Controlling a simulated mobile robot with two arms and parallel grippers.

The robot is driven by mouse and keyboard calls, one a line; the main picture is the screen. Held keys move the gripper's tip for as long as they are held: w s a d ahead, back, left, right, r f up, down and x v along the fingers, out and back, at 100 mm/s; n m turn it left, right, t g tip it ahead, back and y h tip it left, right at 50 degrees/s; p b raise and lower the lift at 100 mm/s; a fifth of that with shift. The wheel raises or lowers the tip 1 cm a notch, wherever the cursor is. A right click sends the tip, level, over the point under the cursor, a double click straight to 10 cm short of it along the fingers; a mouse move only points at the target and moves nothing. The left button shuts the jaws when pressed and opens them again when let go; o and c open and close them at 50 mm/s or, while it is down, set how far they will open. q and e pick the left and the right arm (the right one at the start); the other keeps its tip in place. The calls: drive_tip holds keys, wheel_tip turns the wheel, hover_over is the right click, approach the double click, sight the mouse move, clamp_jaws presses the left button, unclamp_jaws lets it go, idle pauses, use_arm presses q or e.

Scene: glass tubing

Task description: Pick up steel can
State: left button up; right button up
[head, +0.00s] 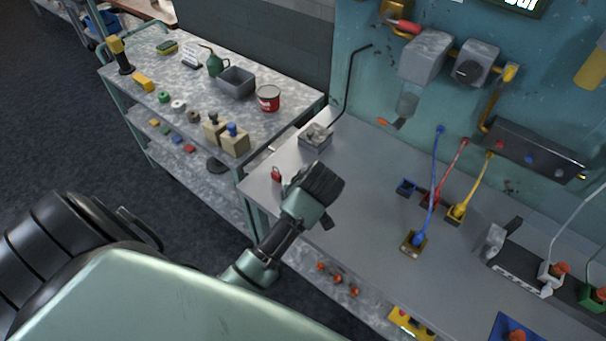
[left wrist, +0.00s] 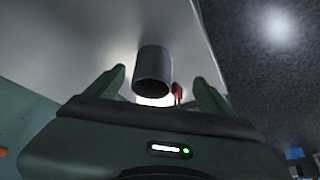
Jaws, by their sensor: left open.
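The steel can (left wrist: 153,66) is a dark grey cylinder in the left wrist view, upside down in that picture, ahead of my left gripper (left wrist: 160,82). It lies between the two green fingers, with a visible gap on each side. My left gripper is open and not closed on it. In the head view my left gripper (head: 318,194) is over the left front part of the grey bench (head: 375,232). The hand and its dark parts there keep me from clearly telling the can apart. My right gripper is not in view.
A red padlock (head: 276,174) stands just left of the hand; it also shows beside the can in the wrist view (left wrist: 178,91). A square metal box (head: 316,138) with a bent black rod is behind. A cart (head: 292,112) with a red mug (head: 268,98) stands to the left.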

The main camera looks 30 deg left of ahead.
use_arm(q)
drive_tip(key=w+a, duration=0.1)
drive_tip(key=w+n+p, duration=0.1)
drive_tip(key=shift+w+a+f+y, duration=0.3)
drive_tip(key=shift+w+a+f, duration=0.05)
drive_tip(key=p+x, duration=0.1)
drive_tip(key=x, duration=0.3)
drive_tip(key=shift+w+p, duration=0.2)
drive_tip(key=shift+p, duration=0.1)
drive_tip(key=shift+w+a+f, duration=0.1)
drive_tip(key=shift+a+f, duration=0.05)
drive_tip(key=shift+f, duration=0.25)
drive_tip(key=c, duration=1.6)
drive_tip(key=shift+o, duration=0.2)
drive_tip(key=shift+r, duration=0.1)
